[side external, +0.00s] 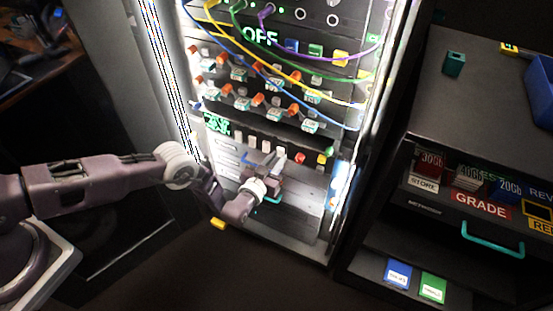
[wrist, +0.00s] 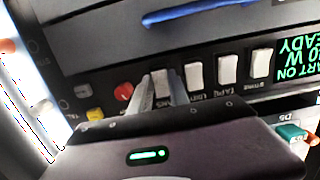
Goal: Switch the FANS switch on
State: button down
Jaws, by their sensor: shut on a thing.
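The FANS switch (wrist: 162,80) is a white rocker at the end of a row of similar white rockers, beside a red knob. In the wrist view, its upside-down label shows partly between my fingers. My gripper (wrist: 161,92) has one finger on each side of this rocker and is shut on it. In the side view, my gripper (side external: 279,160) is at the right end of the rocker row on the lower rack panel, and it hides most of the switch. I cannot tell which way the rocker is tipped.
Other white rockers (wrist: 195,75) stand close beside my fingers. A red knob (wrist: 124,92) and a yellow button (wrist: 95,114) are on the other side. A green text display (side external: 216,123) is at the row's far end. Patch cables (side external: 290,75) hang above.

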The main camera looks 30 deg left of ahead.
jog(key=c, duration=1.2)
grip_release()
jog(key=shift+c, duration=0.2)
jog(key=shift+s, duration=0.1)
jog(key=s, duration=0.7)
jog(key=shift+r, duration=0.45)
